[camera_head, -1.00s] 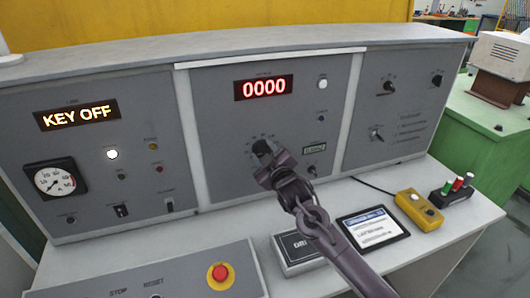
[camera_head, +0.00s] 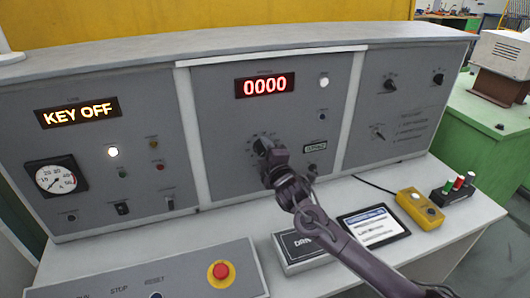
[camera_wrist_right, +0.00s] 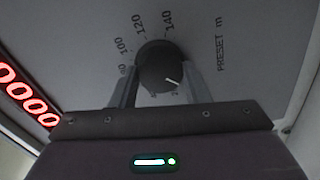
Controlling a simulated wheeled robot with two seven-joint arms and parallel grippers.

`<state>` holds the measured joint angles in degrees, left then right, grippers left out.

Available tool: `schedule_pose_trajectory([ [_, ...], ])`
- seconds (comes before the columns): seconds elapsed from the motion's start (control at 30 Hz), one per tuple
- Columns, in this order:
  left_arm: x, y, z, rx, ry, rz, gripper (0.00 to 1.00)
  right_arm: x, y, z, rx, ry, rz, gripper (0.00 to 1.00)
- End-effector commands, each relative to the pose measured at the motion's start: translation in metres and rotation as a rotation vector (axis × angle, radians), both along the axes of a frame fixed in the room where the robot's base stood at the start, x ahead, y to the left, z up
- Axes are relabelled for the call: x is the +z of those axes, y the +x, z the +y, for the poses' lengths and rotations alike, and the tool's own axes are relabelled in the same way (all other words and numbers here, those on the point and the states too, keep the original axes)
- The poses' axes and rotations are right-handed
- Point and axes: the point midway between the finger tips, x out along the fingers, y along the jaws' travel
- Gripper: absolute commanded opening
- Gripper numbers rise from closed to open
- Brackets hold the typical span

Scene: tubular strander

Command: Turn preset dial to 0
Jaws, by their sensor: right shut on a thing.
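The preset dial (camera_head: 262,146) is a dark round knob on the middle grey panel, mostly covered by my right gripper in the head view. In the right wrist view, the dial (camera_wrist_right: 158,62) sits between the two fingers of my right gripper (camera_wrist_right: 160,82), which is shut on it. Its white pointer mark faces the lower right of that picture. The scale shows 100, 120 and 140 above the dial, beside the label PRESET m; the 0 mark cannot be made out. My left gripper is not in view.
A red display (camera_head: 264,85) above the dial reads 0000. The left display (camera_head: 78,112) reads KEY OFF. A red stop button (camera_head: 221,272), a tablet (camera_head: 373,227) and a yellow box (camera_head: 420,209) lie on the desk near my right arm.

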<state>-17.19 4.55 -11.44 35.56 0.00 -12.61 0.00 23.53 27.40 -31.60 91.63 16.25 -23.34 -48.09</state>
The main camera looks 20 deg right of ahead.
Motion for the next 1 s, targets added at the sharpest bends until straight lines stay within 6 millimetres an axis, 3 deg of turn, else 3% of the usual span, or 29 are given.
schedule_pose_trajectory([
  [0.5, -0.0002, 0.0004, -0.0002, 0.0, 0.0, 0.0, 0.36, -0.0022, -0.0006, 0.0017, 0.004, -0.021, 0.003, 0.2],
  [0.53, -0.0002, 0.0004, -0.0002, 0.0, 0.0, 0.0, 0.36, -0.0022, -0.0006, 0.0017, 0.004, -0.021, 0.003, 0.46],
  [0.67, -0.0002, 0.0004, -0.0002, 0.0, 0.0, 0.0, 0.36, -0.0017, -0.0004, 0.0012, 0.003, -0.02, 0.003, 0.63],
  [1.0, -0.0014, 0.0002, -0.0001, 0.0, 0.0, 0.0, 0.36, -0.0016, -0.003, 0.0003, 0.001, -0.018, 0.001, 0.64],
])
